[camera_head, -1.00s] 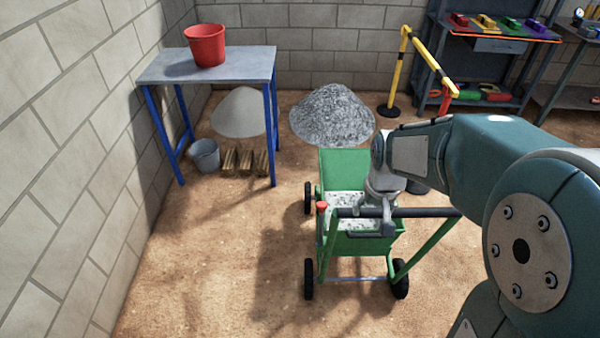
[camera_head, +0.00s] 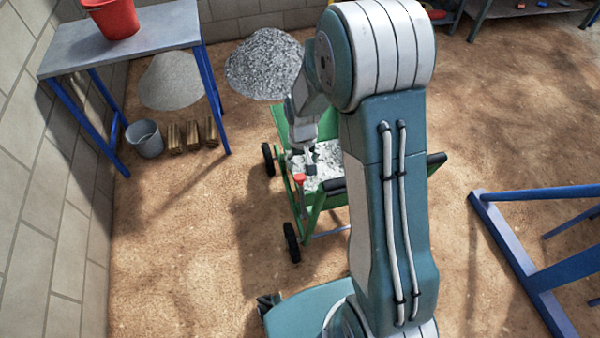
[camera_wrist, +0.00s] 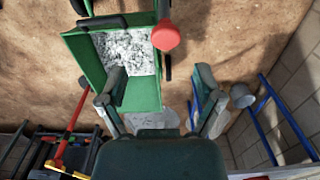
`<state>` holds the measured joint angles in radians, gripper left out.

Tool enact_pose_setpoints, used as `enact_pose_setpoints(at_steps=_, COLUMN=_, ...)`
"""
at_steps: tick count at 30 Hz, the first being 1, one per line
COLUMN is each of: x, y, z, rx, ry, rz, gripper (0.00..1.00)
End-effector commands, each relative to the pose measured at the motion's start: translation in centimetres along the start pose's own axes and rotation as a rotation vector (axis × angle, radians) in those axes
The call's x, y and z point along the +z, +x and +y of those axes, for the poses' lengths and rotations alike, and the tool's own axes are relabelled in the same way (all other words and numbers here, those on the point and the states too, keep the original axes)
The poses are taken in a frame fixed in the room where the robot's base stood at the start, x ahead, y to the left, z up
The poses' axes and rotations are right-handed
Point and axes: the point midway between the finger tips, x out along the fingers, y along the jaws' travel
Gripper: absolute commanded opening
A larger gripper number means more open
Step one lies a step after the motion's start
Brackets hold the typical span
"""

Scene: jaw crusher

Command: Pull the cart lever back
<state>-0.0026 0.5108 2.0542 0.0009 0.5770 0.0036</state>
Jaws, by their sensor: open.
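The green cart (camera_head: 281,124) stands on the sandy floor with grey gravel in its tray, partly hidden behind my arm. The cart lever's red knob (camera_head: 299,177) sticks up at the cart's left near side, by its handle frame. In the wrist view the red knob (camera_wrist: 166,36) shows large, beyond the fingertips and roughly between them in the picture. My gripper (camera_wrist: 160,78) is open and empty, with its two fingers spread apart. In the head view my gripper (camera_head: 311,165) is low over the cart, close beside the knob. I cannot tell whether it touches the lever.
A table (camera_head: 165,24) with a red bucket (camera_head: 112,16) stands at the upper left. A grey bucket (camera_head: 145,138) and wooden blocks (camera_head: 192,136) lie under it. A gravel pile (camera_head: 263,65) is behind the cart. A blue metal frame (camera_head: 510,240) stands at the right. Floor left of the cart is clear.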

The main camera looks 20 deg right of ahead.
Motion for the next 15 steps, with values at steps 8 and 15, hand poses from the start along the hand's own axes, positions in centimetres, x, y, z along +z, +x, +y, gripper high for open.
enact_pose_setpoints(at_steps=8, x=0.1, y=4.8, z=-0.2, rx=0.001, ry=-0.002, rz=-0.003, gripper=0.84)
enact_pose_setpoints(at_steps=15, x=0.0, y=6.3, z=0.0, rx=-0.001, ry=-0.002, rz=0.001, gripper=0.84)
